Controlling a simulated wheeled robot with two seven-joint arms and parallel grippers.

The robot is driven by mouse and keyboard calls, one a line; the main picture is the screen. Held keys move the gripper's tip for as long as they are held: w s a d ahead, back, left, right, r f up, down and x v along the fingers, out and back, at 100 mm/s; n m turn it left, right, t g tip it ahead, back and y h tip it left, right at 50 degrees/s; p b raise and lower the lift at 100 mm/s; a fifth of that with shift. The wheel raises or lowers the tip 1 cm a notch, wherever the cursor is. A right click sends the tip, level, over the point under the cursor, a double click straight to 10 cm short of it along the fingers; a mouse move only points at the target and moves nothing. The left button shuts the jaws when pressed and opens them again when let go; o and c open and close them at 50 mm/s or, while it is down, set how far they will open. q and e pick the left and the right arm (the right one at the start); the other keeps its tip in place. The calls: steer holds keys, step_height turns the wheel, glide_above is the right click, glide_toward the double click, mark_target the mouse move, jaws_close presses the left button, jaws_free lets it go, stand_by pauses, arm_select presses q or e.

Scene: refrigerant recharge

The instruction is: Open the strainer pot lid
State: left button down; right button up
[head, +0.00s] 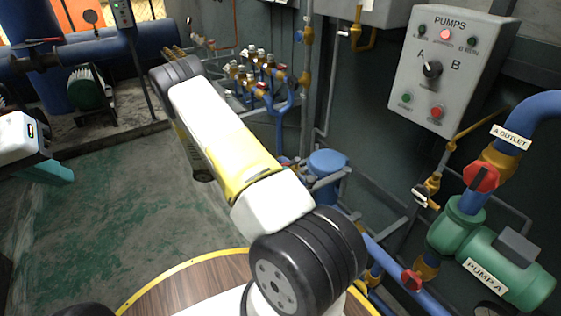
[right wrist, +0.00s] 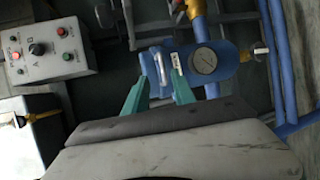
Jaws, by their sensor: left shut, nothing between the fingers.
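The strainer pot (head: 327,163) is a blue cylinder in the head view, right of my arm, with its flat top facing up. In the right wrist view, a blue body with a round gauge, which looks like the strainer pot (right wrist: 228,66), lies just beyond my right gripper (right wrist: 158,78). Its two teal fingers are apart, with a white bar-like handle (right wrist: 160,69) between their tips. I cannot tell whether the fingers touch it, or where the lid's edge is. My left gripper (head: 48,173) is shut and empty at the far left, well away from the pot.
The pump control box (head: 440,68) hangs on the wall at right. The green pump A (head: 491,260) and a blue pipe with red valve handles stand below it. Valve manifolds (head: 262,82) stand behind my arm. A round wooden top (head: 175,288) is at the bottom. Green floor is open at left.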

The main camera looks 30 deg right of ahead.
mark_target(302, 177)
steer(key=shift+h, duration=0.3)
steer(key=x, duration=0.8)
steer(key=shift+w+d+f, duration=0.1)
steer(key=shift+w+f, duration=0.1)
steer(key=shift+f, duration=0.25)
jaws_close()
stand_by(0.7)
